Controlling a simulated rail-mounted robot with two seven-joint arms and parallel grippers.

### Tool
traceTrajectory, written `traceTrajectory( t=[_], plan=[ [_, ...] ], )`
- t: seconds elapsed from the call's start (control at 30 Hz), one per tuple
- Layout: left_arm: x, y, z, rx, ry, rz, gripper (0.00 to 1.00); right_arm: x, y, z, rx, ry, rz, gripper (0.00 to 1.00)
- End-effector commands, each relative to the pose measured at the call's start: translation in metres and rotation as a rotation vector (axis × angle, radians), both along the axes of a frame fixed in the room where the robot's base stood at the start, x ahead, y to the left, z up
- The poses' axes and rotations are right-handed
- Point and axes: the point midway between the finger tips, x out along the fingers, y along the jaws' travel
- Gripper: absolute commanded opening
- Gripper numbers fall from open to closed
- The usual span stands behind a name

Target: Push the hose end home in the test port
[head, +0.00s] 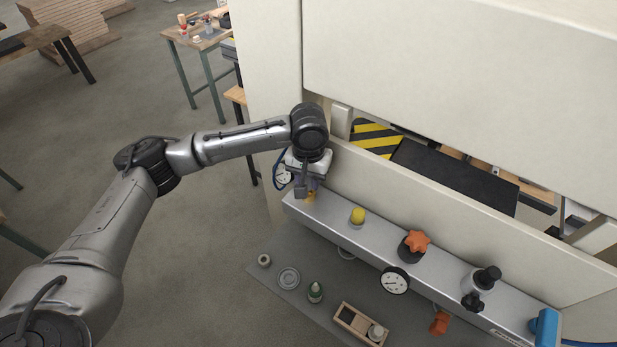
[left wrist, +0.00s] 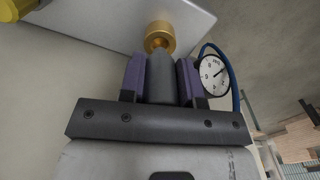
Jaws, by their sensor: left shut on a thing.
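My left gripper (head: 308,186) is at the left end of the silver manifold box (head: 322,212). In the left wrist view its purple-padded fingers (left wrist: 162,80) are shut on the grey hose end (left wrist: 162,76). The brass test port (left wrist: 160,36) sticks out of the box straight ahead of the hose end. The hose end's narrow tip is at the port's mouth; I cannot tell how deep it sits. A white dial gauge (left wrist: 213,75) with a blue hose (left wrist: 235,84) hangs beside the gripper. My right gripper is not in view.
Along the box are a yellow cap (head: 358,216), an orange star knob (head: 416,241), another gauge (head: 395,281), black knobs (head: 487,278) and a blue part (head: 544,327). Below, a grey shelf (head: 270,250) carries small parts and a wooden tray (head: 348,319). A cream panel (head: 440,215) rises behind.

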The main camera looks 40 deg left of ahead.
Motion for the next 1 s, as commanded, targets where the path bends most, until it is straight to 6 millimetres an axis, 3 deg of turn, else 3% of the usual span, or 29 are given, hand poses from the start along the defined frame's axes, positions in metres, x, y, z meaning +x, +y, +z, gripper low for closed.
traceTrajectory(
  t=[1.0],
  plan=[
    [0.000, 0.000, -0.017, -0.001, -0.001, 0.001, 0.04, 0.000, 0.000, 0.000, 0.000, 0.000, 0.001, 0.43]
  ],
)
